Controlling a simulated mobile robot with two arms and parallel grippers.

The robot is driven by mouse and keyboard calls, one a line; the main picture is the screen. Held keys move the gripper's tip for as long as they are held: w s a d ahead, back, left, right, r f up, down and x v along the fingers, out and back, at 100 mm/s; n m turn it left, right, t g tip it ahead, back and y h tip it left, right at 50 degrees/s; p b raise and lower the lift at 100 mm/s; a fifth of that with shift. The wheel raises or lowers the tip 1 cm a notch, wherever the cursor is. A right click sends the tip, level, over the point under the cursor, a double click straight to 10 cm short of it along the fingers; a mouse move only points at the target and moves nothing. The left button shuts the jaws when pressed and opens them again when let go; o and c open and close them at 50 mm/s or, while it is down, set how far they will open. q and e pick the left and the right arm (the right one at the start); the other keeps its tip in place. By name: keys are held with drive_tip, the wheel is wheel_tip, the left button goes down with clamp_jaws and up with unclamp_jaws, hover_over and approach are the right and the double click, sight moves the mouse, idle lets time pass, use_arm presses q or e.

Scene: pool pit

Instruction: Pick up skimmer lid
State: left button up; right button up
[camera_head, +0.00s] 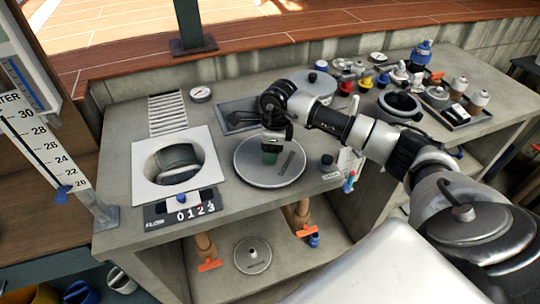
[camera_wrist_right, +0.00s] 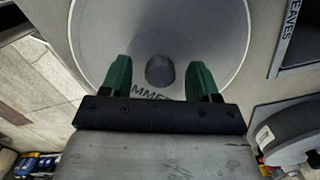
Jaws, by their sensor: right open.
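The skimmer lid is a round grey disc (camera_head: 256,178) lying flat on the concrete counter, right of the square white-framed opening (camera_head: 140,190). In the right wrist view the lid (camera_wrist_right: 225,35) fills the upper middle, with part of its lettering and a dark round knob (camera_wrist_right: 160,70) showing. My right gripper (camera_head: 270,157) is above the lid, pointing down. Its green fingers in the wrist view (camera_wrist_right: 158,75) are open, one on each side of the knob, with gaps between. I cannot tell how far the fingertips are above the lid. My left gripper is not in view.
A grey round lid (camera_head: 312,84) and a dark ring-shaped part (camera_head: 400,106) stand behind my right arm. A small black knob (camera_head: 327,161) is right of the lid. A smaller disc (camera_head: 252,256) lies on the lower shelf.

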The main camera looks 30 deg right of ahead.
drive_tip(key=shift+f, duration=0.4)
drive_tip(key=shift+c, duration=0.3)
drive_tip(key=c, duration=1.1)
drive_tip(key=shift+o, duration=0.2)
drive_tip(key=shift+w, duration=0.1)
drive_tip(key=shift+r, duration=0.15)
